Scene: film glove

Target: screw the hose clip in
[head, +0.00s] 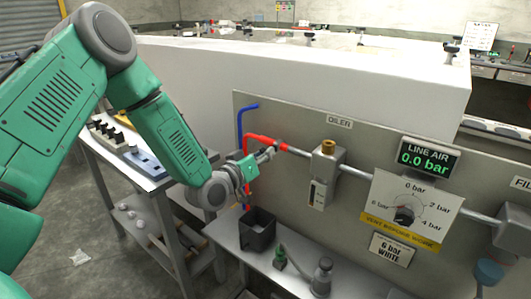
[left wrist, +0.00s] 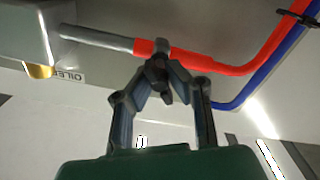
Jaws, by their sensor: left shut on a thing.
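A red hose (head: 266,139) meets the grey metal pipe (head: 297,151) left of the oiler (head: 325,172). The left wrist view shows the red hose (left wrist: 210,61) and pipe (left wrist: 95,38) end to end. My left gripper (head: 266,155) is at this joint. In the left wrist view its fingers (left wrist: 160,72) are shut on a small dark piece at the hose end, which looks like the hose clip (left wrist: 157,68). The fingertips hide most of the clip, so its screw cannot be made out. My right gripper is not in view.
A blue hose (head: 240,126) runs beside the red one. The line air display (head: 429,157) reads 0.0 bar. A dark open bin (head: 257,231), a green-based part (head: 280,257) and a grey fitting (head: 322,276) stand on the shelf below. A side table (head: 152,184) stands left.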

